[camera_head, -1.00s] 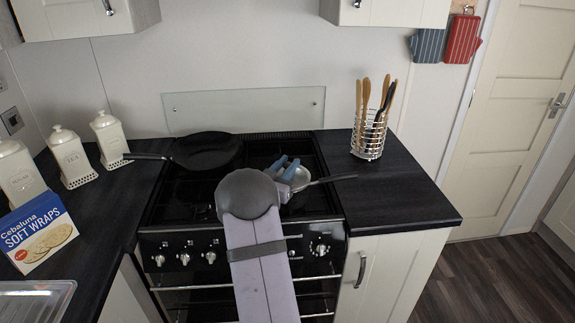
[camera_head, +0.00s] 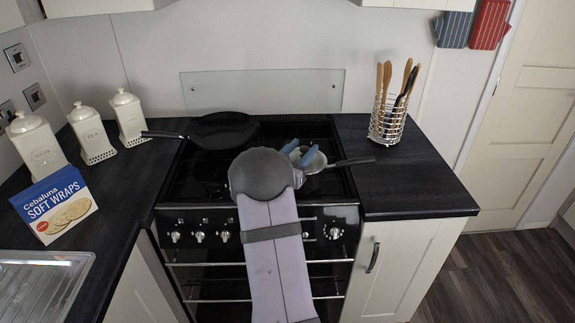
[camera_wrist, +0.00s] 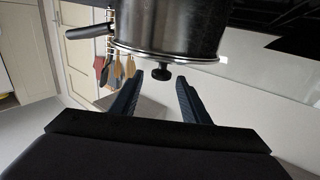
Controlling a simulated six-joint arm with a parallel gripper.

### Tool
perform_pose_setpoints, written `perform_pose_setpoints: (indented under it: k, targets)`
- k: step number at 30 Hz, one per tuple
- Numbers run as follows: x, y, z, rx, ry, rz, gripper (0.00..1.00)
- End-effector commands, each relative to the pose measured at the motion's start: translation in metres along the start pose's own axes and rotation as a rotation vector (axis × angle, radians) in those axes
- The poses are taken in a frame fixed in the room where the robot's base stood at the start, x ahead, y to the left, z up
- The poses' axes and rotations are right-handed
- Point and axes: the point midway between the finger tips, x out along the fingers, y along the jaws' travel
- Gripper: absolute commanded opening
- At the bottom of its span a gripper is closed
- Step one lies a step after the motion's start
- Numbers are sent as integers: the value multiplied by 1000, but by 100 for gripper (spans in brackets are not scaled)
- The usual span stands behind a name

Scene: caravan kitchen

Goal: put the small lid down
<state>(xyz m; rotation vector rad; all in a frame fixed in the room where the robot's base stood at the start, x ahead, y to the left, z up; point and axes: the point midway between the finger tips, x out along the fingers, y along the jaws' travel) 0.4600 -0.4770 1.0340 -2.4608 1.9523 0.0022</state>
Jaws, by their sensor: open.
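The small lid (camera_wrist: 150,57) shows in the wrist view as a pale rim with a dark knob (camera_wrist: 161,76). It appears seated on a steel saucepan (camera_wrist: 178,25) with a black handle; the view is upside down. My gripper (camera_wrist: 161,80) is open, with one blue finger on each side of the knob and a visible gap to it. In the head view my gripper (camera_head: 299,151) is just over the saucepan (camera_head: 318,163) on the right of the hob. My arm hides part of the pan there.
A black frying pan (camera_head: 222,130) stands at the back left of the hob (camera_head: 205,170). A wire utensil holder (camera_head: 387,122) stands on the right counter (camera_head: 415,180). White canisters (camera_head: 93,133) and a wraps box (camera_head: 55,205) stand left. The right counter's front is clear.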

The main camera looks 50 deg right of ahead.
Motion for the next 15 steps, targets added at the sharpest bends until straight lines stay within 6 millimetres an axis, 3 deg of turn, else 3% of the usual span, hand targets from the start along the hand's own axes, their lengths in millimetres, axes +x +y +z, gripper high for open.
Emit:
perform_pose_setpoints:
  k: [9,15]
  targets:
    - [-60,-1,2,1,1,-4,42]
    - [-88,-1,1,1,1,-3,42]
